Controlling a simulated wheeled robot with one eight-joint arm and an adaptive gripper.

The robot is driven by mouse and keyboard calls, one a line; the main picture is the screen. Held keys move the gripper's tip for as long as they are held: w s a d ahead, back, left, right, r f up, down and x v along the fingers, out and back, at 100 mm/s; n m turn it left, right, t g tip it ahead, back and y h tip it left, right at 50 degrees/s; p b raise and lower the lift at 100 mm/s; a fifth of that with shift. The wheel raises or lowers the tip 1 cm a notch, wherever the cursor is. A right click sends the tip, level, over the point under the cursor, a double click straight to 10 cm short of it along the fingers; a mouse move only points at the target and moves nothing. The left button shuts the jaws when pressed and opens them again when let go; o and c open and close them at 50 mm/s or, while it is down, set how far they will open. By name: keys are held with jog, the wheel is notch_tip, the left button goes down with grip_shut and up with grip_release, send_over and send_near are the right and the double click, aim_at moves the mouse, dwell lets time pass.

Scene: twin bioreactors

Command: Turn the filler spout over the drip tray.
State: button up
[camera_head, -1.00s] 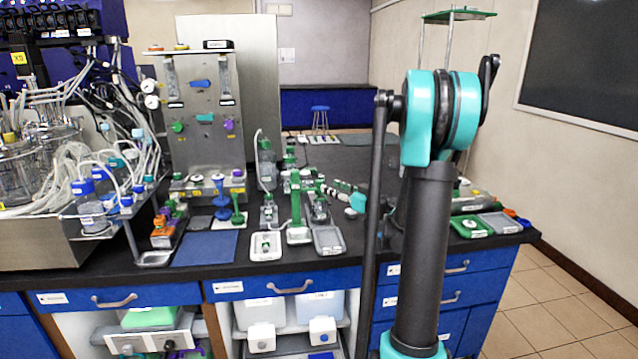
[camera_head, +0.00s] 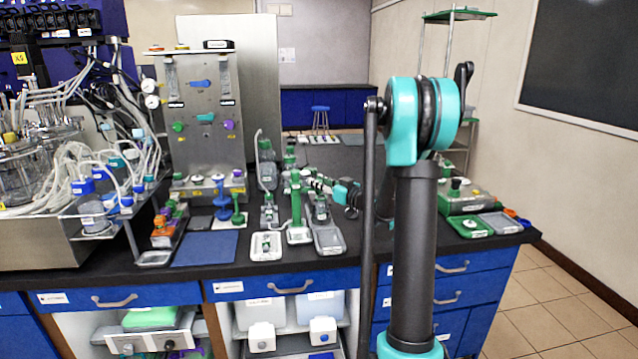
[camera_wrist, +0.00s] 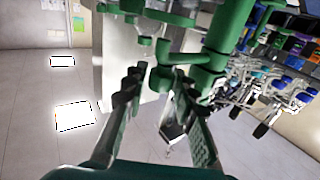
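A green filler post (camera_head: 296,200) stands on a pale base on the bench in the head view. In the wrist view a green pipe with a bent, downward spout (camera_wrist: 163,76) lies ahead of my gripper (camera_wrist: 158,86). My two dark, ridged fingers are apart, one on each side of the spout in the picture. I cannot tell whether they touch it. In the head view my gripper (camera_head: 318,183) is small and close to the right of the green post. A grey tray (camera_head: 329,249) lies at the post's front right; I cannot tell if it is the drip tray.
A white tray (camera_head: 267,257) lies at the front left of the post. Small green-topped fixtures crowd around it. A blue mat (camera_head: 205,249) lies farther left, before a steel valve panel (camera_head: 203,120). A green tray (camera_head: 468,229) is at the right. My arm hides part of the bench.

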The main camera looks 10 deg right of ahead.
grip_shut()
jog(key=shift+s, duration=0.1)
jog(key=s+a+m+g+h, duration=0.2)
jog(key=s+a+m+h, duration=0.2)
jog(key=m+h, duration=0.5)
jog(key=s+a+m+g+h, duration=0.2)
jog(key=s+a+m+h, duration=0.2)
jog(key=m+h, duration=0.5)
jog(key=shift+a+h, duration=0.2)
jog(key=shift+h, duration=3.4)
jog(key=o, duration=0.5)
grip_release()
